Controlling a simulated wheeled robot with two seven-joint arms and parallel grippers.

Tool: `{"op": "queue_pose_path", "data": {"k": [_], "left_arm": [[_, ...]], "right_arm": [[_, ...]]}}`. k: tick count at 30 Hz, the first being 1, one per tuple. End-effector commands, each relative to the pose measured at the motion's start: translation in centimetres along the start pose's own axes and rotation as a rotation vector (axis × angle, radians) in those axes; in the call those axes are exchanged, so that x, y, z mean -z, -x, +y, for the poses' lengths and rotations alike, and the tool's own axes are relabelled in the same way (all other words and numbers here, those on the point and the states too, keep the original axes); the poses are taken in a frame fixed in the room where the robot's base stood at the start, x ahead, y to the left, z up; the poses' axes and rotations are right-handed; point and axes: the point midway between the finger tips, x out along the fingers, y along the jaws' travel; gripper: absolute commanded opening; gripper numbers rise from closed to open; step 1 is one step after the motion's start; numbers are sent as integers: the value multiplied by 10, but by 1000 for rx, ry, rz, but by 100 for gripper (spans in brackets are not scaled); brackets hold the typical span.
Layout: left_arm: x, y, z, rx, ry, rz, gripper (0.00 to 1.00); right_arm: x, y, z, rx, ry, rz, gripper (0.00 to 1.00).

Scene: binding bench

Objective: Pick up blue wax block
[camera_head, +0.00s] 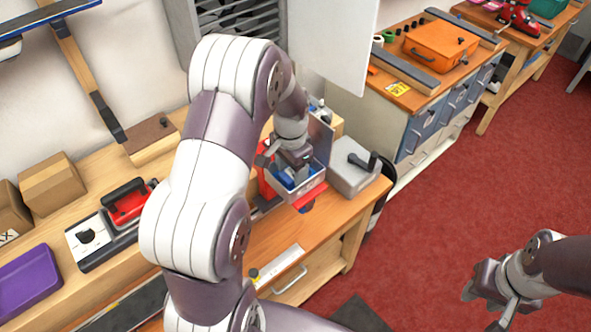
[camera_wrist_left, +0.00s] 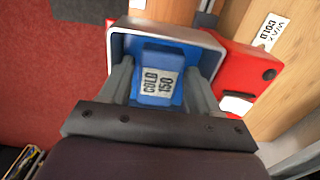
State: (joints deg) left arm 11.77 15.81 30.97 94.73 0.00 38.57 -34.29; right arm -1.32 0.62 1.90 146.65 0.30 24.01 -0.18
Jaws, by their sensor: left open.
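The blue wax block (camera_wrist_left: 165,57), with a white label reading "COLD 150", lies in a grey metal tray (camera_wrist_left: 212,38). In the head view, blue (camera_head: 285,181) shows in the tray (camera_head: 314,183), partly hidden by my left gripper. My left gripper (camera_head: 292,168) is open and reaches down into the tray. In the left wrist view its fingers (camera_wrist_left: 158,82) stand on either side of the block; whether they touch it I cannot tell. My right gripper (camera_head: 488,303) looks open and empty, over the red floor at the lower right.
A red part (camera_wrist_left: 245,72) is beside the tray, and a "WAX COLD" label (camera_wrist_left: 270,30) lies on the wood. A grey box with a black handle (camera_head: 352,170) stands right of the tray.

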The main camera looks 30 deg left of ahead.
Motion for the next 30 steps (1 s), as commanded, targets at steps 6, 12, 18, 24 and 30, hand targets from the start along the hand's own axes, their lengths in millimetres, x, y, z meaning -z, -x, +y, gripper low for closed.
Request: {"op": "queue_pose_path", "data": {"k": [6, 12, 18, 24, 30], "left_arm": [[0, -11, 0, 1, 0, 2, 62], [0, -11, 0, 1, 0, 1, 26], [0, -11, 0, 1, 1, 1, 17], [1, -2, -1, 3, 1, 4, 17], [1, 46, -1, 4, 1, 7, 17]], "right_arm": [[0, 2, 0, 0, 0, -1, 38], [0, 2, 0, 0, 0, -1, 38], [0, 2, 0, 0, 0, -1, 38], [-1, -2, 0, 0, 0, -1, 38], [-2, -16, 0, 0, 0, -1, 38]]}}
